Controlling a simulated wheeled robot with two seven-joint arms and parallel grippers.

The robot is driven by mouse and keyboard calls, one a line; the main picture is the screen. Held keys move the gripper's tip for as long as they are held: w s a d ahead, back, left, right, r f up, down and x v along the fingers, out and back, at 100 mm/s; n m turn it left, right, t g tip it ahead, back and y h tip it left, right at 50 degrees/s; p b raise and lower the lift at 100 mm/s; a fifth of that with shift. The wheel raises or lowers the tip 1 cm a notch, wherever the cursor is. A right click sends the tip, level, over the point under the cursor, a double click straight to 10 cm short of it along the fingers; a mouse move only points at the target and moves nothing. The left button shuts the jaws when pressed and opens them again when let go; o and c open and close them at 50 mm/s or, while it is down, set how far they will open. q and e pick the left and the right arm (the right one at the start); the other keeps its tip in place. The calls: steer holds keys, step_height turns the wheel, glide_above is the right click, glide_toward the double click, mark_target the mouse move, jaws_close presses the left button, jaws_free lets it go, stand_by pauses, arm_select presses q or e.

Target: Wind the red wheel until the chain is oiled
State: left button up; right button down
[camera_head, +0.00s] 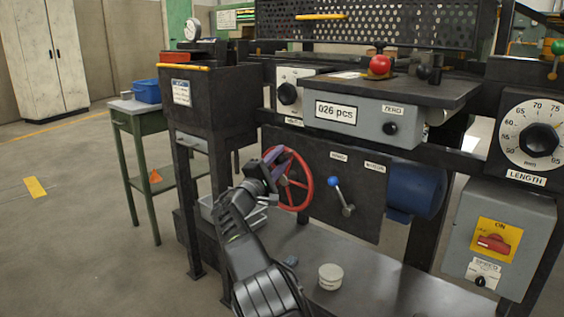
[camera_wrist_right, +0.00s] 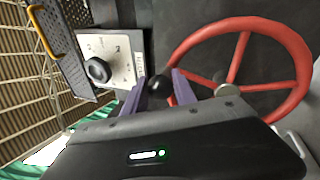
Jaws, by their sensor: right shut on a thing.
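The red wheel (camera_head: 309,180) is a spoked handwheel on the dark front panel of the machine. In the right wrist view its rim (camera_wrist_right: 303,62) and spokes fill the upper right. My right gripper (camera_head: 270,166) is at the wheel's upper left. In the right wrist view its purple fingers (camera_wrist_right: 160,88) are shut on the black knob (camera_wrist_right: 161,85) at the wheel's edge. The arm hides part of the wheel's left side in the head view. I cannot make out the chain in either view. My left gripper is not in view.
A blue-tipped lever (camera_head: 340,195) is right of the wheel. The lower shelf (camera_head: 365,285) holds a white round tin (camera_head: 330,276). A counter box (camera_head: 365,122) reading 026 pcs sits above. A green side table (camera_head: 133,112) with a blue bin (camera_head: 146,91) stands left; open floor lies beyond.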

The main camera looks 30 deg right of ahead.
steer(key=shift+d, duration=0.1)
steer(key=c, duration=1)
jaws_free()
steer(key=shift+s+a+f, duration=0.15)
steer(key=shift+a+f, duration=0.05)
steer(key=shift+a, duration=0.4)
steer(key=p+v, duration=0.1)
steer(key=v, duration=0.5)
steer(key=shift+s+a+f, duration=0.1)
steer(key=shift+s+a, duration=0.1)
